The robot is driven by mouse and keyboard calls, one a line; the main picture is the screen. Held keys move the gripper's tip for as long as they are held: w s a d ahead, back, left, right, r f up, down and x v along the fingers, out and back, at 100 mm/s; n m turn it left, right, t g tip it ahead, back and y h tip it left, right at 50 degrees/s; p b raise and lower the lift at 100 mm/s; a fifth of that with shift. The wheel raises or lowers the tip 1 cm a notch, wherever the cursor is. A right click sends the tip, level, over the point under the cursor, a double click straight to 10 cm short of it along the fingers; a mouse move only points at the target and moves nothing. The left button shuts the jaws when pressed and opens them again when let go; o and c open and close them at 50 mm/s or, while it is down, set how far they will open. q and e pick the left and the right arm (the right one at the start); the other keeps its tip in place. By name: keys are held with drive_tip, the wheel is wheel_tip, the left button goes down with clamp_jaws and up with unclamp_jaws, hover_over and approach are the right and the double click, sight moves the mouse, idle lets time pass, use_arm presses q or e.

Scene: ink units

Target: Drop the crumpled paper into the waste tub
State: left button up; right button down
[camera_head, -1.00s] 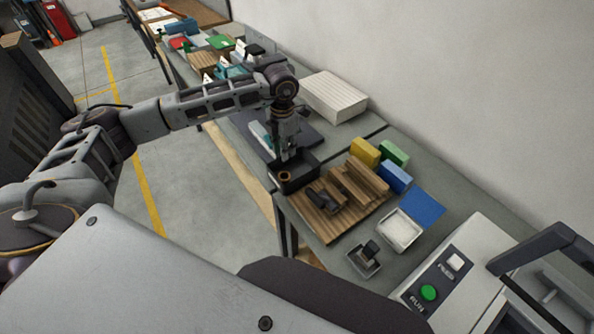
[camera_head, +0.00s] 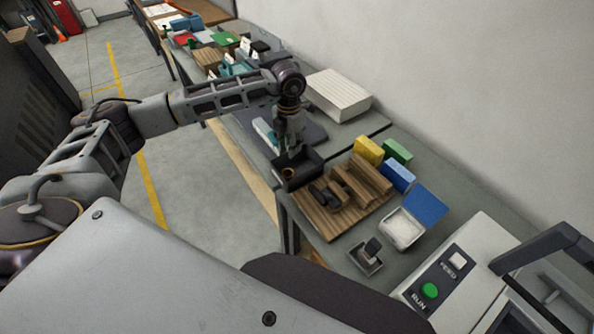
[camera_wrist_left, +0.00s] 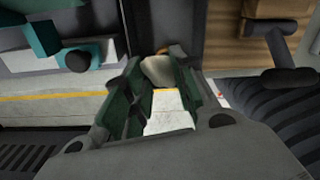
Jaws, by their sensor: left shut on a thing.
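My left gripper (camera_head: 288,148) points down at the back edge of a dark open tub (camera_head: 318,162), which looks like the waste tub. In the left wrist view, the gripper (camera_wrist_left: 160,88) is shut on a pale, rounded lump, the crumpled paper (camera_wrist_left: 157,70), held between its dark green fingers. The paper cannot be made out in the head view. A small brown ring-like thing (camera_head: 288,173) shows inside the tub. Whether the paper is directly over the tub's opening is hard to tell. My right gripper is not in view.
A wooden board (camera_head: 325,228) with dark parts and wood blocks lies just in front of the tub. Yellow (camera_head: 369,150), green (camera_head: 398,151) and blue (camera_head: 398,176) blocks stand behind it. A ribbed white box (camera_head: 338,95) stands against the wall. Open floor lies left of the bench.

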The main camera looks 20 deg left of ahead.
use_arm(q)
drive_tip(key=shift+f+b, duration=1.3)
drive_tip(key=shift+f, duration=1.65)
drive_tip(key=o, duration=0.8)
drive_tip(key=shift+c, duration=0.2)
drive_tip(key=shift+r, duration=6.05)
